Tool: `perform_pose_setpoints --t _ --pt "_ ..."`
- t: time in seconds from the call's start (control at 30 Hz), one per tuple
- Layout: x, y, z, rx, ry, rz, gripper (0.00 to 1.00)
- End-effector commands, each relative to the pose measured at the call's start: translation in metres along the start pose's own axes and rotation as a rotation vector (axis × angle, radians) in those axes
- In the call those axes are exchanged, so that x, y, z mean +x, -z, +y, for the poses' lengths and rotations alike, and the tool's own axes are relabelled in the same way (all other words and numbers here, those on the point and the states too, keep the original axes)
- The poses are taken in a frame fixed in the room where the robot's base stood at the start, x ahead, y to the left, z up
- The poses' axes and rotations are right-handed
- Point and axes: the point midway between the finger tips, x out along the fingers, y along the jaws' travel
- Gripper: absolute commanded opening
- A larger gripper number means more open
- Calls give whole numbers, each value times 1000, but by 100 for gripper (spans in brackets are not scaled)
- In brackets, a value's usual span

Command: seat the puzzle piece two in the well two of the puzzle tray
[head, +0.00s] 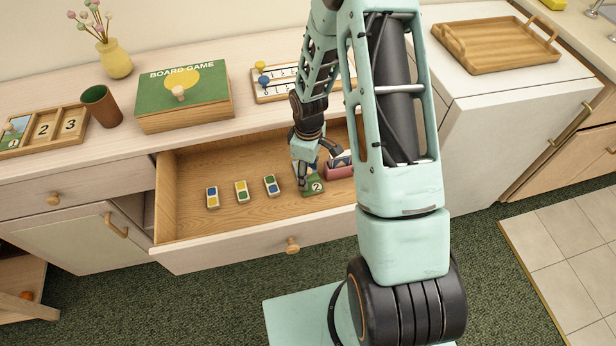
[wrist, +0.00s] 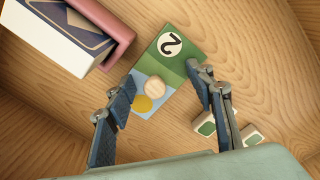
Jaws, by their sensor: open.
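Puzzle piece two (head: 316,188) lies flat in the open drawer, green and blue with a white circle marked 2. In the wrist view it (wrist: 185,55) shows a round wooden knob and a yellow disc on its blue end. My gripper (head: 308,178) is down in the drawer over the piece. In the wrist view my open fingers (wrist: 160,90) stand on either side of the knob end, with nothing clamped. The puzzle tray (head: 40,146) is on the counter at far left. Its well 1 holds a picture piece; wells two and three show bare numbers.
Several small coloured tiles (head: 241,191) lie left of my gripper in the drawer (head: 180,215). A pink box with cards (head: 340,168) is close right of the piece.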

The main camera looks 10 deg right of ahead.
Motion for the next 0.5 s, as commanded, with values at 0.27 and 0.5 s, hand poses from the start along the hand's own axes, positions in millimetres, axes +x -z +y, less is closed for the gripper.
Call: perform_pose_setpoints --t 0.27,0.5 --pt "4 -5 -1 2 4 -8 8" --pt "6 -6 -2 2 7 -10 0"
